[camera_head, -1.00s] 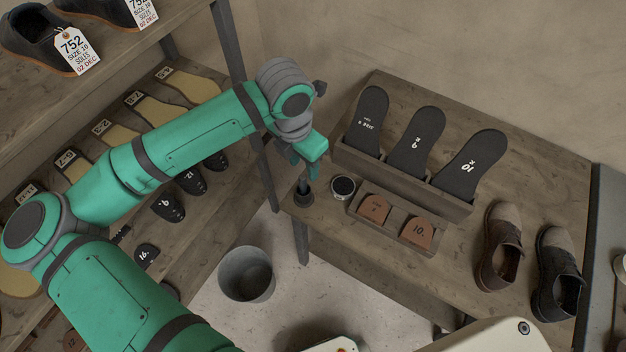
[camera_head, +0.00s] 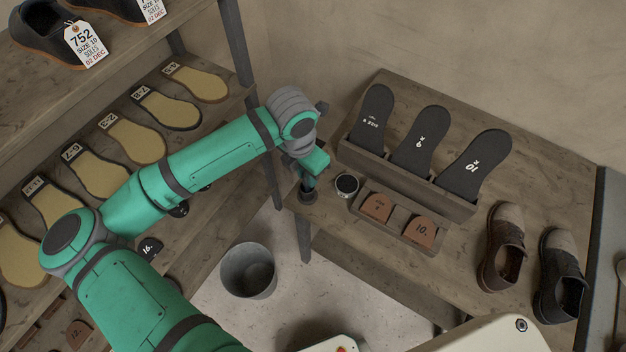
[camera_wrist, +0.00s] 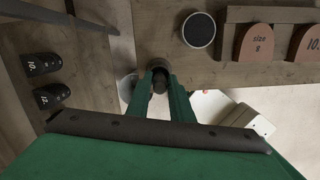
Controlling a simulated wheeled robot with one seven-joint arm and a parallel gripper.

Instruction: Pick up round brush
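The fingers stand apart and look open; contact with the brush is not clear.
Shoes (camera_head: 503,250) stand at right. A grey bin (camera_head: 248,271) is on the floor; shelving is at left.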

